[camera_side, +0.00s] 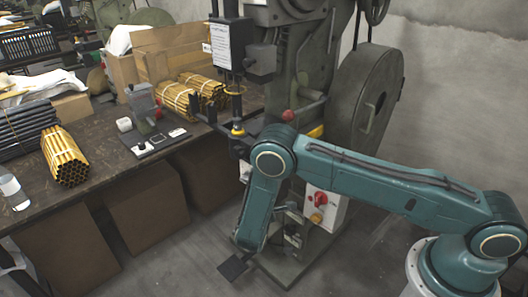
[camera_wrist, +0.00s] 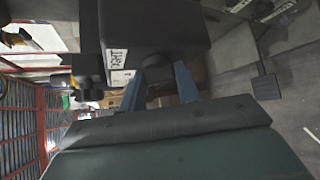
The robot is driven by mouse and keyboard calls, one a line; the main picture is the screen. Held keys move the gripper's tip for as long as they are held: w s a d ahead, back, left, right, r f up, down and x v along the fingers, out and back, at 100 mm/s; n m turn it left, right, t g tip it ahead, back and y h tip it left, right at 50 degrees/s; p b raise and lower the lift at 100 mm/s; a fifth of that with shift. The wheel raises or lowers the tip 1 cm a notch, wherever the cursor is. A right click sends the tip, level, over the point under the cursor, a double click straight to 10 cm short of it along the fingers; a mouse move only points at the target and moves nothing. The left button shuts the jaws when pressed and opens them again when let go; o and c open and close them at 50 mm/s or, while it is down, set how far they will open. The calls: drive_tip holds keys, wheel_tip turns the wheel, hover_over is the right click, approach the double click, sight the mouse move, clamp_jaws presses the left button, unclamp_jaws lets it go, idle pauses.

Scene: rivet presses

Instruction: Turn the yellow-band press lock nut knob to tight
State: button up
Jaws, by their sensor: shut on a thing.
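The press (camera_side: 283,80) with yellow bands is a tall grey-green machine in the middle of the side view. In the wrist view a dark block (camera_wrist: 150,28) fills the top centre, with white labels (camera_wrist: 118,58) on its edge; the lettering is sideways and looks like "TIGHT". My gripper (camera_wrist: 159,88) has blue fingers on either side of a dark knob (camera_wrist: 158,90) below the block. The gripper is shut on this knob. The knob's pointing direction cannot be told. In the side view my arm hides the gripper and the knob.
A workbench (camera_side: 115,165) with brass tube bundles (camera_side: 65,157) stands left of the press. A control box (camera_side: 322,207) with a red knob is low on the press. A foot pedal (camera_side: 233,268) lies on the floor. Open floor is at the right.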

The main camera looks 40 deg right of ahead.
drive_tip(key=shift+s+f+m+t+h, duration=0.15)
drive_tip(key=shift+m+t+h, duration=0.35)
drive_tip(key=shift+m+t, duration=0.45)
drive_tip(key=o, duration=1)
drive_tip(key=shift+a, duration=0.1)
drive_tip(key=v, duration=1.3)
drive_tip(key=shift+s+a, duration=0.2)
drive_tip(key=shift+s, duration=0.1)
